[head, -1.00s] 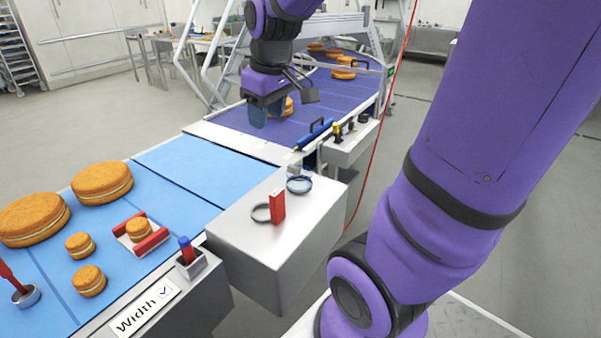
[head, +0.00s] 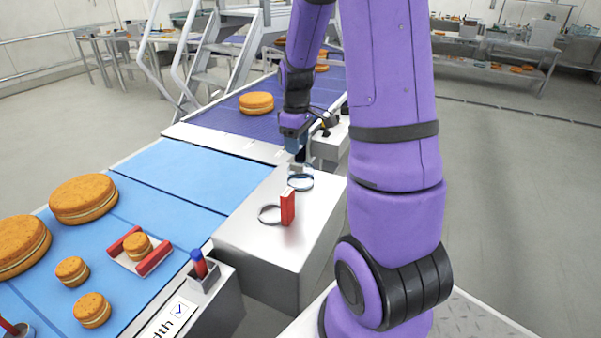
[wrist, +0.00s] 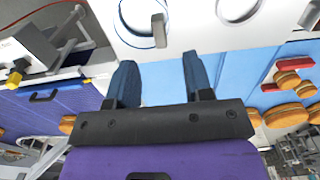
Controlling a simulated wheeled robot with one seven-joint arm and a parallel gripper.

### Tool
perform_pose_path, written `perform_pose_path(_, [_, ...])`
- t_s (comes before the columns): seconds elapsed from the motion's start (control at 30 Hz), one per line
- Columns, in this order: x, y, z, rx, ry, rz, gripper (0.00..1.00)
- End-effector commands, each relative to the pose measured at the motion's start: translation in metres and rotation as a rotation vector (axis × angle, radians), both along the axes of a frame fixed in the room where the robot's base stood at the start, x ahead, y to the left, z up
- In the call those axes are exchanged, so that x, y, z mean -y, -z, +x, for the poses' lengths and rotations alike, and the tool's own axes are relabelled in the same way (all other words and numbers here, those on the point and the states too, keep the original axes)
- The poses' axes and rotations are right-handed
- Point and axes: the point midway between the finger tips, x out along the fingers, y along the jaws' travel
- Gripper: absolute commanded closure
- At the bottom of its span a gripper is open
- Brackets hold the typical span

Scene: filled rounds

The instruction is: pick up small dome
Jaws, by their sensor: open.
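No thing shows plainly as a dome. A round piece with a dark blue rim (head: 301,183) lies on the grey box top; I cannot tell whether it is domed. It also seems to show in the wrist view as a dark ring with a pale upright tab (wrist: 158,31). My gripper (head: 298,158) is just behind and above it in the head view. In the wrist view my gripper (wrist: 158,68) has its two blue fingers apart, with nothing between them. The ring lies beyond the fingertips.
A red block (head: 288,207) stands beside a thin grey ring (head: 269,215) on the grey box (head: 255,242). Filled rounds (head: 84,199) lie on the blue belt (head: 175,172). A small round sits in a red-sided tray (head: 155,262). A red, blue-capped tool (head: 199,264) stands nearby.

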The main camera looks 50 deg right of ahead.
Motion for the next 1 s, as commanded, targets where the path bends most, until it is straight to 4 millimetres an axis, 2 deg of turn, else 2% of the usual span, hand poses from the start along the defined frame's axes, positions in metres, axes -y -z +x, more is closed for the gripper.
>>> perform_pose_path(0.1, [0.000, 0.013, 0.000, -0.001, 0.000, 0.001, 0.53])
perform_pose_path(0.3, [0.000, 0.025, 0.000, 0.000, 0.000, 0.000, 0.53])
perform_pose_path(0.6, [0.001, 0.064, 0.001, -0.001, 0.001, 0.001, 0.53])
perform_pose_path(0.93, [0.001, 0.070, 0.001, 0.002, 0.000, -0.002, 0.53])
perform_pose_path(0.97, [0.001, 0.070, 0.001, 0.002, 0.000, -0.002, 0.58])
perform_pose_path(1.0, [0.001, 0.070, 0.001, 0.002, 0.000, -0.002, 0.67])
